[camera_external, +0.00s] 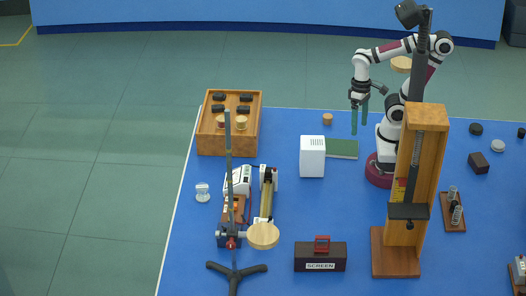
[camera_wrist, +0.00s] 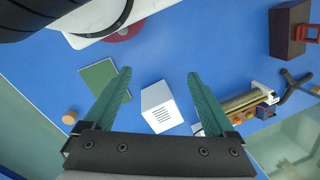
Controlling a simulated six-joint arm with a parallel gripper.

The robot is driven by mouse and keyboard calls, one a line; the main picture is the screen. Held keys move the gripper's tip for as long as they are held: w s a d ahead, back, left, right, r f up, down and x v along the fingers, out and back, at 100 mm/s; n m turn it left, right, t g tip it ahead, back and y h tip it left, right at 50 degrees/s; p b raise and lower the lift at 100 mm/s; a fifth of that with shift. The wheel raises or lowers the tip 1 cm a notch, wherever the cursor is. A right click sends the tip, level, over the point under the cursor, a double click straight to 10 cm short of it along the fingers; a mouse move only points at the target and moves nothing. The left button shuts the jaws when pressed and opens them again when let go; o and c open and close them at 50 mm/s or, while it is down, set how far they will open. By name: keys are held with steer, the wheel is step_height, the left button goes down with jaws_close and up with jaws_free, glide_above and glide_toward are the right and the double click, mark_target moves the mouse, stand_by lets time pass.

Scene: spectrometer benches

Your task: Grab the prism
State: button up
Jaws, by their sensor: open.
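My gripper (camera_external: 359,129) hangs fingers-down in the external view, above the blue bench near a green flat board. I cannot single out the prism for sure in either view. A small clear or white piece (camera_external: 202,192) stands near the bench's left edge, well left of my gripper, but it is too small to identify. Items in the wooden box and on the stands are too small to tell as a prism.
The green board (camera_external: 343,149) and a white vented box (camera_external: 312,163) lie below and left of my gripper. A wooden box (camera_external: 204,142), a tall wooden stand (camera_external: 434,130), a metal stand (camera_external: 228,150) and a dark SCREEN box (camera_external: 300,258) stand around.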

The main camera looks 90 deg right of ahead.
steer(key=w+r+n, duration=0.2)
steer(key=w+r, duration=0.1)
steer(key=w, duration=0.7)
steer(key=n+t+h, duration=0.1)
steer(key=n+t, duration=0.4)
steer(key=n, duration=0.1)
glide_above(204, 186)
steer(key=s, duration=0.6)
step_height(204, 186, down, 8)
steer(key=x, duration=1)
steer(key=d+x, duration=0.1)
steer(key=x, duration=0.4)
steer(key=shift+f, duration=0.5)
jaws_close()
